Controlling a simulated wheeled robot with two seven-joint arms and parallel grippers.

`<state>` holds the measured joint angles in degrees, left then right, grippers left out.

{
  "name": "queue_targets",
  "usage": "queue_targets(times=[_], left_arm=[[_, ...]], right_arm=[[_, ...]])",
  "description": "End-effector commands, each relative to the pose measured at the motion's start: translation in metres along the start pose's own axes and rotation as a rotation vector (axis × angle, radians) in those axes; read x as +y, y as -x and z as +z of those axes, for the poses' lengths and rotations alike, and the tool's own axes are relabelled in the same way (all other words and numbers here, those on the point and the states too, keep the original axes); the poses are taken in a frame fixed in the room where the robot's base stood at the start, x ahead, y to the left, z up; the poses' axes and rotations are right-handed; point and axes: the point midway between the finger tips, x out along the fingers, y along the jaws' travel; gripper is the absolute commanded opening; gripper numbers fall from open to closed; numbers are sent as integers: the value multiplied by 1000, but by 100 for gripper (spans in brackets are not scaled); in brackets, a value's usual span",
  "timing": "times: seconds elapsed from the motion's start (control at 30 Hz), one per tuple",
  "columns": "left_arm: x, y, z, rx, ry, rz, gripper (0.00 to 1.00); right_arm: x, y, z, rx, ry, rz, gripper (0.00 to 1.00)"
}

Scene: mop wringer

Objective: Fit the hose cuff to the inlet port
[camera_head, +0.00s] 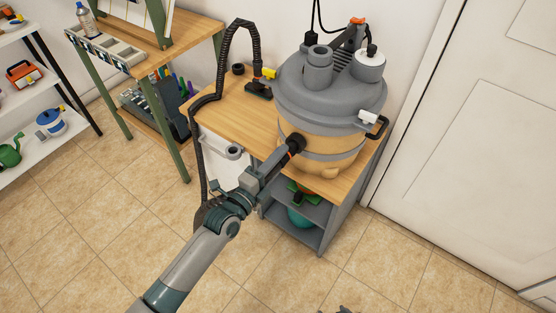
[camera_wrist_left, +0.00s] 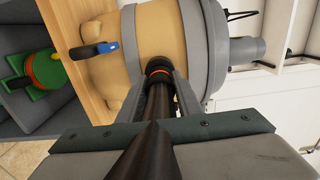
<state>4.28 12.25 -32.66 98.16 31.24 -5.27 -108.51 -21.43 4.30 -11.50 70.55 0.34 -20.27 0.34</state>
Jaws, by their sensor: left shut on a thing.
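The vacuum drum (camera_head: 340,105) has a grey lid and a tan body and stands on the wooden bench. My left gripper (camera_head: 279,160) is shut on the black hose cuff (camera_head: 294,144), in front of the tan wall. In the left wrist view the cuff (camera_wrist_left: 184,103) runs between the fingers (camera_wrist_left: 168,92) towards the drum. An orange ring and a black round collar (camera_wrist_left: 158,64) show at its far end, against the tan wall. The inlet port is mostly hidden behind the cuff; I cannot tell how deep the cuff sits. Of my right gripper, at most a dark tip shows at the bottom edge.
The black ribbed hose (camera_head: 221,65) arches up and hangs down beside the bench (camera_head: 226,115). A dark floor nozzle (camera_head: 258,89) lies on the bench top. A black handle (camera_head: 377,128) juts from the drum's right side. Shelves stand at left, a white door at right; tiled floor is free in front.

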Motion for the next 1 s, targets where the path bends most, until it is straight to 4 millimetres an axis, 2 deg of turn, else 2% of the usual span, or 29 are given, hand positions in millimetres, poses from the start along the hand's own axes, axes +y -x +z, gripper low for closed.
queue_targets(times=[1.0], left_arm=[[0, -16, 0, 0, 1, 0, 10]], right_arm=[[1, -2, 0, 1, 0, 1, 53]])
